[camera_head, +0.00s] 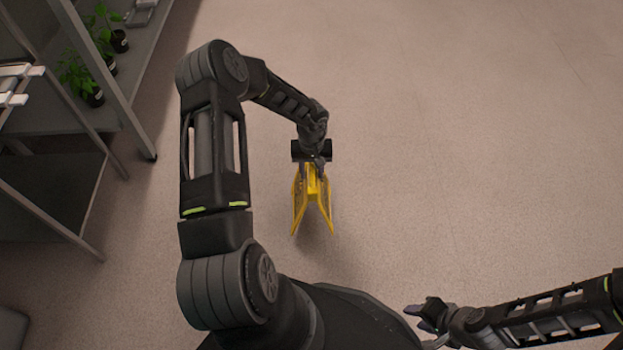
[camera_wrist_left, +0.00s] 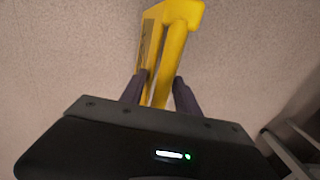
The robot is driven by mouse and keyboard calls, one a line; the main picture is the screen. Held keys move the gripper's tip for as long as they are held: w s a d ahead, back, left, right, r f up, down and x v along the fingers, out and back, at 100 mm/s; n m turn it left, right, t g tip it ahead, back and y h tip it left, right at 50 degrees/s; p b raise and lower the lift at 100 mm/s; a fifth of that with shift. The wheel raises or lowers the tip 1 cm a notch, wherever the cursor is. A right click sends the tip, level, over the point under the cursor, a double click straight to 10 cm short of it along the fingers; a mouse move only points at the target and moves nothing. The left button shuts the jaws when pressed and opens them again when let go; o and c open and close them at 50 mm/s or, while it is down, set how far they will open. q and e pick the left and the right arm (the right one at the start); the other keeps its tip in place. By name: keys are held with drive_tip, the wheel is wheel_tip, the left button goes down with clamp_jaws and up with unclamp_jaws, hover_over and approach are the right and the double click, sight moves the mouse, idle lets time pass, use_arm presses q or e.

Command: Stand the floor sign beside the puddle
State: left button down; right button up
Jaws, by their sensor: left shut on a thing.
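The yellow floor sign (camera_head: 327,205) hangs from my left gripper (camera_head: 313,170), its two panels spread downward like a tent. The left gripper is shut on its top. In the left wrist view the sign (camera_wrist_left: 178,40) sits between the two dark fingers of the left gripper (camera_wrist_left: 160,92). I cannot tell whether the sign's feet touch the floor. My right gripper (camera_head: 422,312) is at the lower right, away from the sign; its fingers are too small and dark to tell open or shut. No puddle is visible.
A grey metal shelf rack (camera_head: 120,90) with potted plants (camera_head: 78,75) stands at the left. The beige floor (camera_head: 470,130) is clear in the middle and right. In the left wrist view, a blurred metal frame (camera_wrist_left: 290,145) shows at the lower right.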

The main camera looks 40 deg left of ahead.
use_arm(q)
wheel_tip(320, 180, down, 4)
drive_tip(key=shift+f+b, duration=0.1)
drive_tip(key=shift+b, duration=0.55)
drive_tip(key=c, duration=0.9)
unclamp_jaws()
wheel_tip(320, 180, up, 12)
drive_tip(key=p, duration=0.4)
drive_tip(key=shift+p, duration=0.4)
